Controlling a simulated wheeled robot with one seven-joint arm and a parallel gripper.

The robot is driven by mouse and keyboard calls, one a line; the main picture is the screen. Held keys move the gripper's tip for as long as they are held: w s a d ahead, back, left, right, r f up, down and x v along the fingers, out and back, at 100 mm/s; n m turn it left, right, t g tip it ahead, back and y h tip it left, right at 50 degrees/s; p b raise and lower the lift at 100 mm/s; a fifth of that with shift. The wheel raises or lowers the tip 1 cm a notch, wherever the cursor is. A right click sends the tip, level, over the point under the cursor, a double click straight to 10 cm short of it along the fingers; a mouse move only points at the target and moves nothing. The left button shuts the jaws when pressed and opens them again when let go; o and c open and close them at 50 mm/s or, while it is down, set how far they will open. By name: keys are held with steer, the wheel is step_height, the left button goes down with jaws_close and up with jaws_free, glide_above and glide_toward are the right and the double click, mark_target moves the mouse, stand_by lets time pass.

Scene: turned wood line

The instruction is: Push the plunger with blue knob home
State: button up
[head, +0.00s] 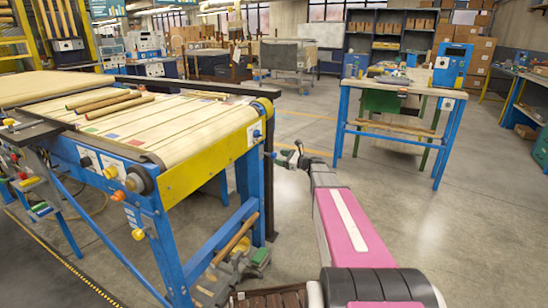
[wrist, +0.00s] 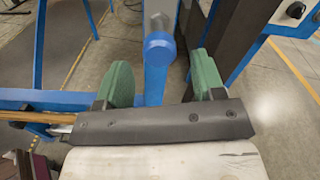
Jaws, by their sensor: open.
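The blue knob (wrist: 160,47) shows nearly end-on in the wrist view, with a grey shaft behind it. It lies between and beyond the green finger pads of my gripper (wrist: 163,76). My gripper is open and empty, with a gap on both sides of the knob. I see no contact, and how far the shaft stands out is hard to judge. In the head view my gripper (head: 285,157) is small, beside the near right leg of the blue-framed conveyor table. The plunger is too small there to make out clearly.
The conveyor table (head: 200,166) with a yellow side panel stands at left, with wooden rods (head: 103,101) on top. A blue-legged workbench (head: 398,92) stands farther back. The floor right of my arm is clear.

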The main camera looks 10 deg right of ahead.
mark_target(268, 154)
steer(key=shift+x, duration=2.1)
jaws_close()
steer(key=shift+x, duration=1.7)
jaws_free()
steer(key=shift+a, duration=0.1)
